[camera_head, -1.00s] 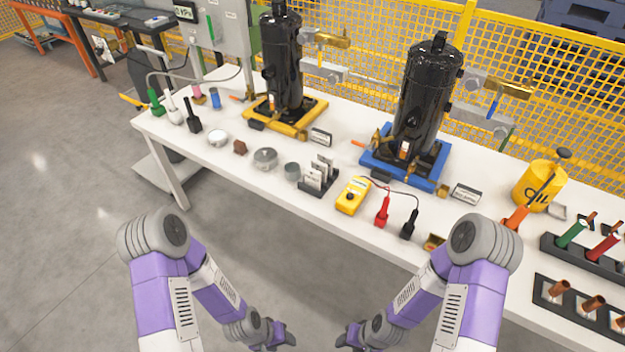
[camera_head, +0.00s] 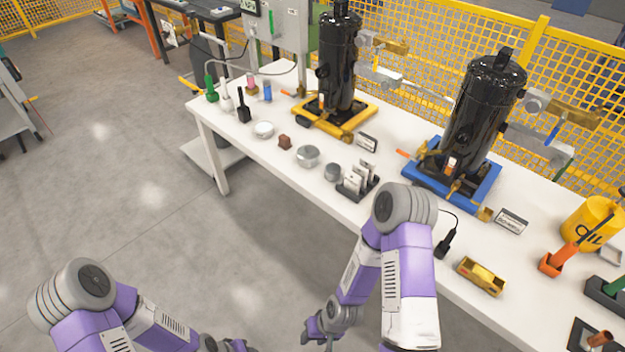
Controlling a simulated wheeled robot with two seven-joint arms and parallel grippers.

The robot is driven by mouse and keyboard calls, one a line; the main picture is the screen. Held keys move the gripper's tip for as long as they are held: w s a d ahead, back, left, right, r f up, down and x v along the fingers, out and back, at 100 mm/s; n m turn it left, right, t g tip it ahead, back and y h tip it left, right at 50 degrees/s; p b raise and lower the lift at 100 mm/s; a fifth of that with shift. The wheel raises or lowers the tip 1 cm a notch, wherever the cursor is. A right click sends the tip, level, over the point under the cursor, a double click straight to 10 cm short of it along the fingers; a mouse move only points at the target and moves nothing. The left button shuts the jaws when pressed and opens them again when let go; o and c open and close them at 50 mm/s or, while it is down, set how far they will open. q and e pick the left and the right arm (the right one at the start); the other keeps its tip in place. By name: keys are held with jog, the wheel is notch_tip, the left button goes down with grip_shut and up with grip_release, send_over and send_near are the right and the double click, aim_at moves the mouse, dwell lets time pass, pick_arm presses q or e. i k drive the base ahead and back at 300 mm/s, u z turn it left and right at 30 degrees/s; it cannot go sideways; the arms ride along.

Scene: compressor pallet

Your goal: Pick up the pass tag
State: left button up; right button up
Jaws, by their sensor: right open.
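A dark rack (camera_head: 357,189) near the table's front edge holds several upright pale tags (camera_head: 358,176). Their print is too small to read, so I cannot tell which is the pass tag. My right gripper (camera_head: 318,337) is open and empty, low in front of the table and below the rack, well apart from it. My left gripper (camera_head: 238,346) shows only partly at the bottom edge; its jaws are not clear.
The white table (camera_head: 290,178) holds round metal tins (camera_head: 308,155) left of the rack. Black compressors stand behind on yellow (camera_head: 350,125) and blue (camera_head: 470,195) bases. My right arm covers the table just right of the rack.

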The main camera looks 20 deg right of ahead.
aim_at(353, 181)
jog(key=u, duration=0.05)
jog(key=i, duration=0.2)
jog(key=z, duration=0.8)
